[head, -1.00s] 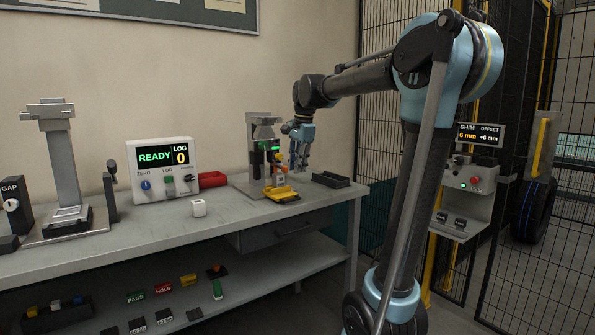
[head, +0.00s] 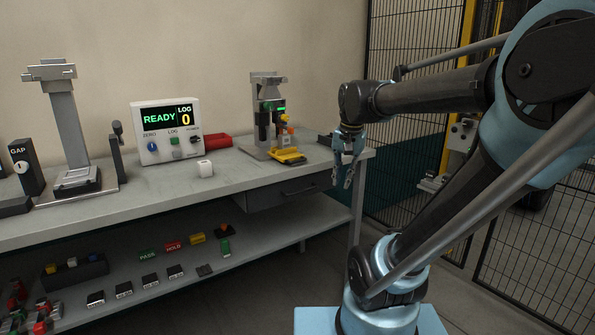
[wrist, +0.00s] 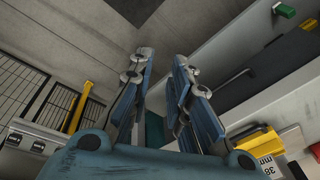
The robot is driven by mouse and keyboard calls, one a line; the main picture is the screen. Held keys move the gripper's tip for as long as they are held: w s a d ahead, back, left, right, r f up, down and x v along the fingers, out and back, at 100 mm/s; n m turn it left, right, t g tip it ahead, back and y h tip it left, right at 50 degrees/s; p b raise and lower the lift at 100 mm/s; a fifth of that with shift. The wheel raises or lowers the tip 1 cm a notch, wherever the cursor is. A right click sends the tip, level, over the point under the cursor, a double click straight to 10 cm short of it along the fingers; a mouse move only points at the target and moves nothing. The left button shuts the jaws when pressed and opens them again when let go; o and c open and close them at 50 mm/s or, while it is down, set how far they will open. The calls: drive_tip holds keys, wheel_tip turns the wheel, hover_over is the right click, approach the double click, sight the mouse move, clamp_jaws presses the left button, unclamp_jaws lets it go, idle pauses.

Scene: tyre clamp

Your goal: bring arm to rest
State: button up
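My gripper (head: 348,178) hangs fingers down just off the right end of the workbench (head: 190,190) in the head view. In the wrist view its two blue fingers (wrist: 160,75) stand apart with nothing between them. My arm reaches in from the right, bent at the elbow, its forearm roughly level above the floor.
A measuring fixture (head: 266,115) with a yellow piece (head: 288,157) stands on the bench left of my gripper. Mesh fencing (head: 420,100) is behind.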

drive_tip(key=s+d+f+n, duration=0.2)
drive_tip(key=s+f, duration=0.4)
drive_tip(key=f, duration=0.1)
drive_tip(key=s+d+f+n, duration=0.3)
drive_tip(key=s+f, duration=0.4)
drive_tip(key=f, duration=0.1)
drive_tip(key=shift+s+f+h, duration=0.2)
drive_tip(key=shift+f+h, duration=0.1)
drive_tip(key=shift+w+f, duration=0.2)
drive_tip(key=shift+w, duration=0.25)
